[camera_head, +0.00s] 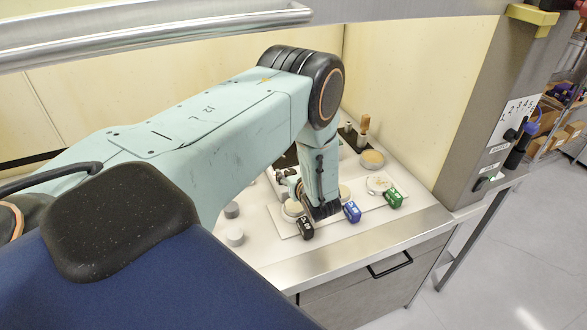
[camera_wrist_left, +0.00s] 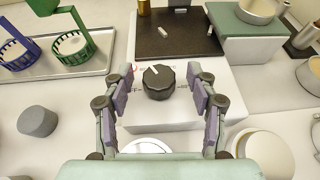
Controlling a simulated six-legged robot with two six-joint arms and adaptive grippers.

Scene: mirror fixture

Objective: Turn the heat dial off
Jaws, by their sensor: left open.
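The heat dial (camera_wrist_left: 159,83) is a black ridged knob on the sloping front of a white hot plate (camera_wrist_left: 178,120) with a dark top (camera_wrist_left: 182,42). A pale mark shows near its upper edge; the printed labels are too blurred to read. My left gripper (camera_wrist_left: 160,72) is open, with one finger to each side of the dial in the left wrist view. Gaps show between the fingers and the knob, so neither appears to touch it. In the head view my left arm hides the dial and most of the gripper. My right gripper is not in view.
Black (camera_head: 306,228), blue (camera_head: 352,211) and green (camera_head: 394,198) handled items stand along the bench front. Small grey cylinders (camera_wrist_left: 37,120) and a round pale lid (camera_wrist_left: 268,153) lie near the gripper. A control panel post (camera_head: 490,135) is at the right.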

